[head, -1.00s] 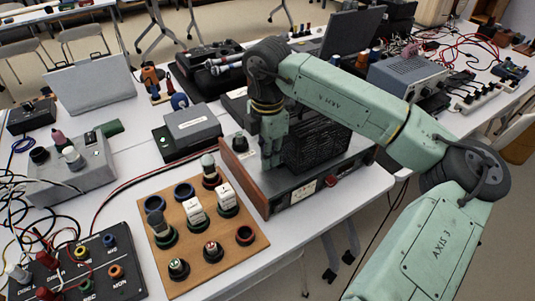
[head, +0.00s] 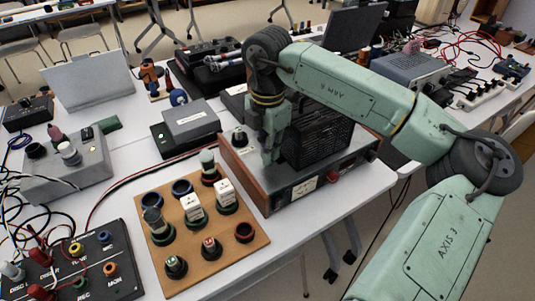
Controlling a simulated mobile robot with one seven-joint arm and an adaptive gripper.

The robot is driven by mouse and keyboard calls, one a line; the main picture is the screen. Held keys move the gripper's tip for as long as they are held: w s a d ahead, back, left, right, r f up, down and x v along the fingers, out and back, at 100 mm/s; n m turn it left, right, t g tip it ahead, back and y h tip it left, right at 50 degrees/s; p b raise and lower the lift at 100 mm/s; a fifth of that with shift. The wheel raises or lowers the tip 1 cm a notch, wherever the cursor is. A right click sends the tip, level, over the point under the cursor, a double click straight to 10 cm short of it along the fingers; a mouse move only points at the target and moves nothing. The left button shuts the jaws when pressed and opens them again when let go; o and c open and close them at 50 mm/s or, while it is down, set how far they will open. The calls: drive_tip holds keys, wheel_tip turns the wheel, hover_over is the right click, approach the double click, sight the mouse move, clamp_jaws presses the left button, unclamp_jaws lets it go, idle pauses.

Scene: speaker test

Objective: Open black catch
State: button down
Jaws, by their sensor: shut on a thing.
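My gripper (head: 268,150) points down at the left side of a black ribbed box (head: 318,143) on a wood-sided grey unit (head: 330,180). Its fingers are closed together low over the unit's top. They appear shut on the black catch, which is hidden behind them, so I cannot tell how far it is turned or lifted. A black knob (head: 240,138) on a pale plate stands just left of the fingers, apart from them.
A wooden board (head: 205,262) with several coloured rings and white switches lies in front, left of the unit. A grey-lidded black box (head: 190,125) stands behind it. A black panel with sockets (head: 85,265) is at lower left. Bare table shows right of the board.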

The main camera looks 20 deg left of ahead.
drive_tip(key=n+b, duration=0.3)
drive_tip(key=shift+d+f+n, duration=0.1)
drive_tip(key=shift+f+n, duration=0.05)
drive_tip(key=shift+n, duration=0.15)
drive_tip(key=n+b, duration=0.1)
drive_tip(key=n, duration=0.2)
drive_tip(key=shift+n+b, duration=0.3)
drive_tip(key=shift+b, duration=0.1)
drive_tip(key=n+b, duration=0.1)
drive_tip(key=n, duration=0.2)
drive_tip(key=shift+d+n, duration=0.1)
drive_tip(key=shift+n, duration=0.2)
drive_tip(key=shift+n+b, duration=0.35)
drive_tip(key=shift+n, duration=1.75)
drive_tip(key=shift+r, duration=0.2)
drive_tip(key=c, duration=1.7)
unclamp_jaws()
drive_tip(key=shift+r, duration=0.1)
wheel_tip(320, 180, up, 12)
drive_tip(key=shift+f, duration=0.1)
